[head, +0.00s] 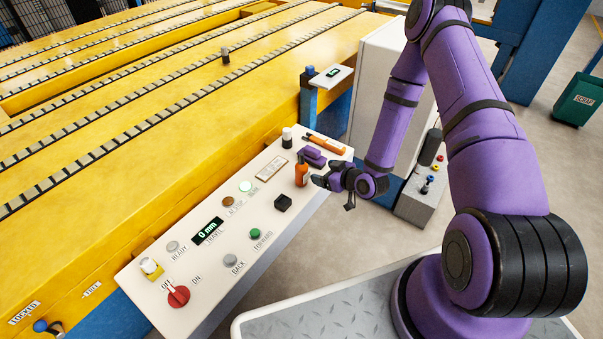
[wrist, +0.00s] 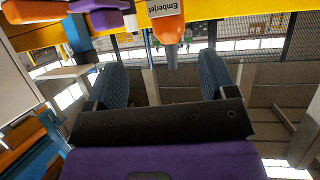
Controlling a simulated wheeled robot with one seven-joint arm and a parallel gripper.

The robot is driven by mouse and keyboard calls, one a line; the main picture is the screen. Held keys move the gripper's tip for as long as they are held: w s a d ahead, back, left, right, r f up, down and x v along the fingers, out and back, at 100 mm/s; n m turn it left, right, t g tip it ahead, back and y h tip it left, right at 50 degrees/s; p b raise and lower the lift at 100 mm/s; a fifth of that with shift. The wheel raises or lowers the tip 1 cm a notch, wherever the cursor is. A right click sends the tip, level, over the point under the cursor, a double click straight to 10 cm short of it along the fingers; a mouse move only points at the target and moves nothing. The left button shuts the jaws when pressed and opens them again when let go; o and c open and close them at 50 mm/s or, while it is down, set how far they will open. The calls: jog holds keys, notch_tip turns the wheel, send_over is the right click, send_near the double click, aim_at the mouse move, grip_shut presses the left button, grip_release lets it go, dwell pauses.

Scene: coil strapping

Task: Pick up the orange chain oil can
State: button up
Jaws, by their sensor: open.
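The orange can (head: 301,174) stands upright near the far right end of the white control panel, with a dark narrow top. In the wrist view the orange can (wrist: 169,30) shows at the top, with a pale label reading "Emberjet". My gripper (head: 319,177) is just to the right of the can in the head view, apart from it or nearly touching; I cannot tell the exact gap. In the wrist view my gripper (wrist: 162,75) has its two fingers wide apart with nothing between them, and the can lies beyond them.
A purple object (head: 313,157) and an orange-handled tool (head: 328,143) lie close behind the can. The panel (head: 215,277) carries several buttons and a red switch (head: 178,295).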

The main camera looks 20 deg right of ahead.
aim_at(306, 171)
jog(key=x, duration=0.3)
jog(key=f+x, duration=0.1)
jog(key=x, duration=0.1)
jog(key=shift+s+a, duration=0.25)
jog(key=shift+a+x, duration=0.25)
jog(key=shift+x, duration=2.55)
jog(key=shift+r, duration=0.2)
jog(key=c, duration=1.2)
